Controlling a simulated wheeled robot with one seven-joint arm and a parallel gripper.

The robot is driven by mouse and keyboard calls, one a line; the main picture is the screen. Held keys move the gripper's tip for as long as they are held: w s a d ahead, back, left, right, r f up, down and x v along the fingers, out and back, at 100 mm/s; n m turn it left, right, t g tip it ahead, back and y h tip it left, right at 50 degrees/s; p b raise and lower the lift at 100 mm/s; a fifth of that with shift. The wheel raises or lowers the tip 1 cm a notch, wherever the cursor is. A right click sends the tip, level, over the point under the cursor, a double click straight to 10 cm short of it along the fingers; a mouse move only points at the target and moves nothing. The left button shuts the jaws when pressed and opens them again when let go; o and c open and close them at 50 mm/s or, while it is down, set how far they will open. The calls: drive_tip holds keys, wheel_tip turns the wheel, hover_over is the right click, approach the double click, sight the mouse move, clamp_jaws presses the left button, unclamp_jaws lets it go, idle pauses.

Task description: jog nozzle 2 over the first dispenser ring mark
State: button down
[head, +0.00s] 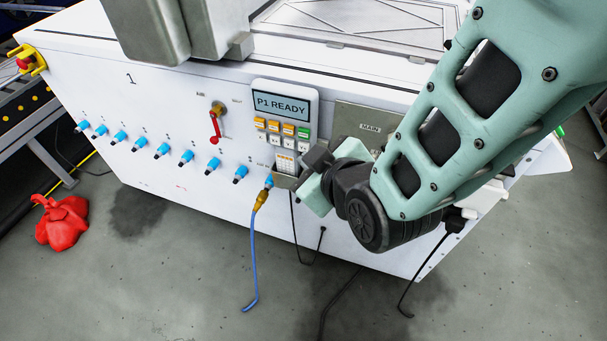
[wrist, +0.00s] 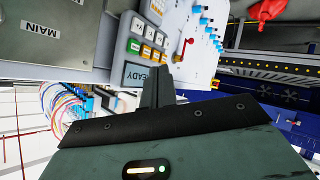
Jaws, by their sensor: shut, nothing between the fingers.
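The control pendant (head: 284,105) hangs on the white cabinet front, and its display (head: 281,104) reads "P1 READY". Under the display are orange buttons (head: 274,127), a green button (head: 304,133) and a row of white buttons. The pendant shows sideways in the wrist view, with its display (wrist: 136,75) and green button (wrist: 133,46). My gripper (wrist: 157,72) is shut and empty, its fingers overlapping the display's edge there. In the head view my gripper (head: 316,160) is beside the pendant's lower right. Nozzle 2 and the ring marks cannot be made out.
Blue valves (head: 163,149) and a red-handled lever (head: 215,125) line the cabinet front. A blue hose (head: 252,260) hangs below the pendant. A "MAIN" panel (head: 370,128) is behind my arm. A red bundle (head: 62,220) lies on the floor. Coloured tubes (wrist: 62,98) show in the wrist view.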

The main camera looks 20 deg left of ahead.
sight(304, 147)
drive_tip(key=s+a+f+n+t+y+b, duration=0.1)
drive_tip(key=a+f+n+t+y+b, duration=0.2)
drive_tip(key=f+b, duration=0.4)
wheel_tip(304, 147, down, 2)
drive_tip(key=shift+s+a+f+n+t, duration=0.15)
drive_tip(key=shift+s+a+n+t, duration=0.15)
drive_tip(key=shift+a+n+t, duration=0.25)
drive_tip(key=w, duration=0.8)
drive_tip(key=shift+w+d, duration=0.35)
drive_tip(key=shift+w, duration=0.05)
drive_tip(key=shift+w, duration=0.1)
idle(1.2)
drive_tip(key=shift+w, duration=0.35)
